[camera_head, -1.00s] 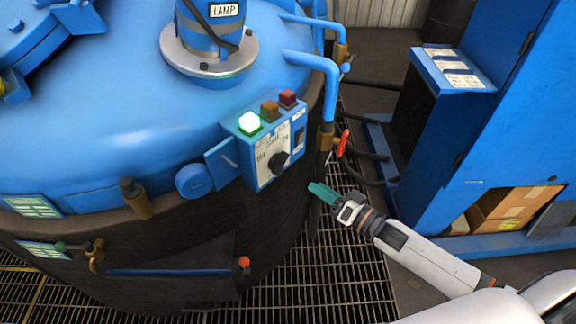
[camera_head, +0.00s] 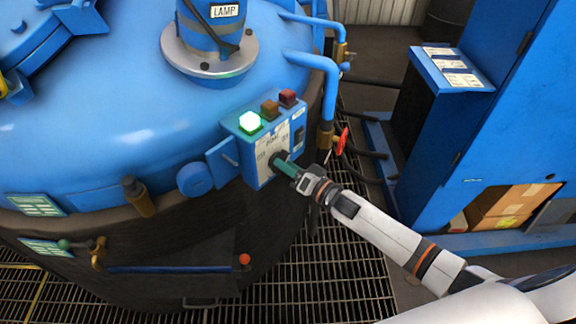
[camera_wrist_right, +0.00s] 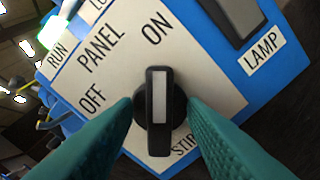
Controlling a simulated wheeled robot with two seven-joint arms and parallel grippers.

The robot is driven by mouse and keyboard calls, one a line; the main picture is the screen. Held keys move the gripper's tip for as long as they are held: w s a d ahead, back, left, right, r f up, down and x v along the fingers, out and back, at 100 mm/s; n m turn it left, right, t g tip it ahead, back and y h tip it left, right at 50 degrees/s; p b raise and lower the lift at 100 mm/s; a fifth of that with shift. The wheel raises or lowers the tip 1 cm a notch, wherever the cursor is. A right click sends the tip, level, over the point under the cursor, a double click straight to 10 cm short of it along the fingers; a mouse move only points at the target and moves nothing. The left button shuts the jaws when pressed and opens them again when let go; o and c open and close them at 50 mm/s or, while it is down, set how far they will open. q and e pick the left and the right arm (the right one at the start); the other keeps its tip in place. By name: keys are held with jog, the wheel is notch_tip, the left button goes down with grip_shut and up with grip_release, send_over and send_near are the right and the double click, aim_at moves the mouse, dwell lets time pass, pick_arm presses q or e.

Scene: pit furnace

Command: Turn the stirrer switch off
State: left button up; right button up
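The stirrer switch (camera_wrist_right: 159,110) is a black rotary knob with a pale bar, on a panel (camera_wrist_right: 205,65) marked OFF and ON. In the head view my right gripper (camera_head: 284,166) is at the front of the control box (camera_head: 262,177) and hides most of the knob. My left gripper is not in view.
A green lamp (camera_head: 249,123) is lit on the box, beside amber (camera_head: 269,109) and red (camera_head: 287,98) ones. A LAMP rocker (camera_wrist_right: 234,14) is near the knob. A red valve handle (camera_head: 342,141) stands right of the box. The grating (camera_head: 335,255) below is clear.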

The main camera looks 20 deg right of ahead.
grip_shut()
jog(key=shift+n, duration=0.3)
jog(key=shift+s+a+n+b, duration=0.15)
jog(key=shift+n+b, duration=0.1)
jog(key=shift+n, duration=4.05)
jog(key=shift+a+n+b, duration=0.1)
jog(key=shift+n+b, duration=0.1)
jog(key=shift+n, duration=4.1)
